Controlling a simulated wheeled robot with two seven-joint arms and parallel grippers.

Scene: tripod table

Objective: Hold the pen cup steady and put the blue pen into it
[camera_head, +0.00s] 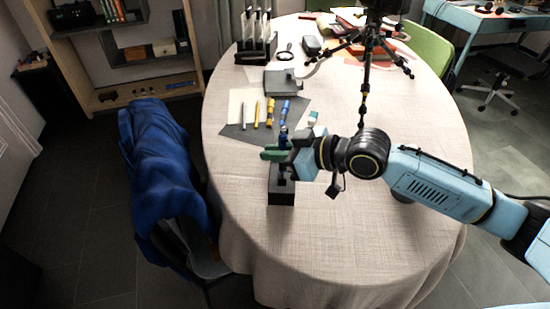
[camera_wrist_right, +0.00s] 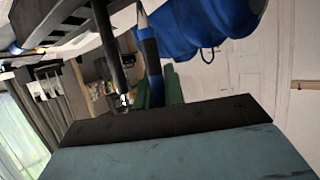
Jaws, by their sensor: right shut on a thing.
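My right gripper (camera_head: 275,154) has green fingers and is shut on the blue pen (camera_head: 283,136). The pen stands roughly upright, above a black box-like holder (camera_head: 281,197) that looks like the pen cup, near the table's front left edge. In the right wrist view the blue pen (camera_wrist_right: 150,60) shows a pale pointed tip and a dark band, between the green fingers (camera_wrist_right: 158,92). The gripper hides part of the holder's top, so I cannot tell whether pen and holder touch. My left gripper is not in view.
Pens and markers (camera_head: 269,113) lie on a dark sheet (camera_head: 237,132) behind the gripper. A black tripod (camera_head: 367,50) stands at the back of the round table (camera_head: 330,250). A chair with a blue cloth (camera_head: 160,165) is at left. The table's front is clear.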

